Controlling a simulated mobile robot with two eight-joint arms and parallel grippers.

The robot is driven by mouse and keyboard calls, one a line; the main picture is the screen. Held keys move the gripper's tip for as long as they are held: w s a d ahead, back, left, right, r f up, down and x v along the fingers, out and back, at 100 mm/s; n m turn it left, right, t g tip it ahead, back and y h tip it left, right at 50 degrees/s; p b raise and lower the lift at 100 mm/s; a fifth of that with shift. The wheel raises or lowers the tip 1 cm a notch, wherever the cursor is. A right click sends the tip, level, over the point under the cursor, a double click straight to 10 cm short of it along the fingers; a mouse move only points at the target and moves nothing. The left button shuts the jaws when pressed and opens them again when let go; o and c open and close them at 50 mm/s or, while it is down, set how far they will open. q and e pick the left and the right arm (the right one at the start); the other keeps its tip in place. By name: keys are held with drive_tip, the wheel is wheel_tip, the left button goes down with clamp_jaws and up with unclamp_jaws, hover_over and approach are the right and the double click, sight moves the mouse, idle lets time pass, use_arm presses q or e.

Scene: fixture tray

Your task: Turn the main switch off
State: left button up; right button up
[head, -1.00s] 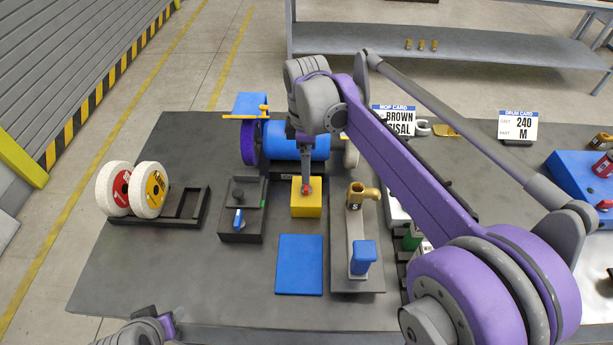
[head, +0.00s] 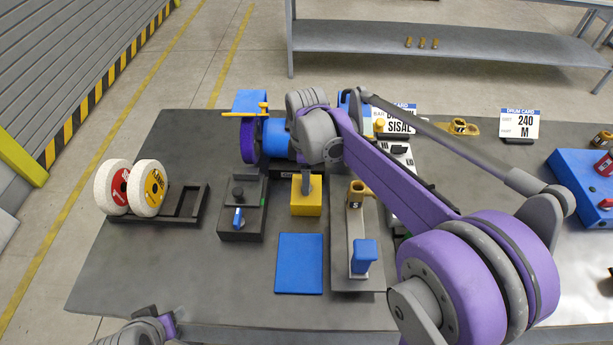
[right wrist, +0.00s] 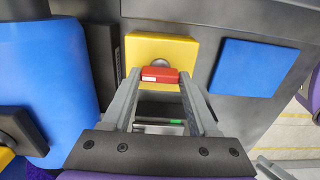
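The main switch is a yellow box (head: 306,203) with a red handle (right wrist: 160,74) over a grey round plate. It stands in the middle of the dark table, behind a flat blue plate (head: 299,263). My right gripper (head: 307,188) points down onto the box and hides the handle in the head view. In the right wrist view its two fingertips (right wrist: 160,77) sit against the two ends of the red handle, which lies crosswise between them. Of my left arm only a grey and purple part shows at the bottom left; its fingers are out of view.
A black box with a blue lever (head: 238,218) stands left of the switch. A grey stand with a brass piece (head: 355,193) and a blue block (head: 363,257) is close on the right. A blue cylinder (head: 278,139) lies behind. White wheels (head: 112,187) sit at left.

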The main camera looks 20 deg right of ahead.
drive_tip(key=c, duration=0.7)
drive_tip(key=shift+c, duration=0.2)
drive_tip(key=m, duration=0.4)
drive_tip(key=shift+m, duration=0.4)
drive_tip(key=m, duration=0.4)
drive_tip(key=shift+m+b, duration=0.3)
drive_tip(key=shift+b, duration=0.1)
drive_tip(key=m, duration=0.4)
drive_tip(key=shift+m, duration=2.2)
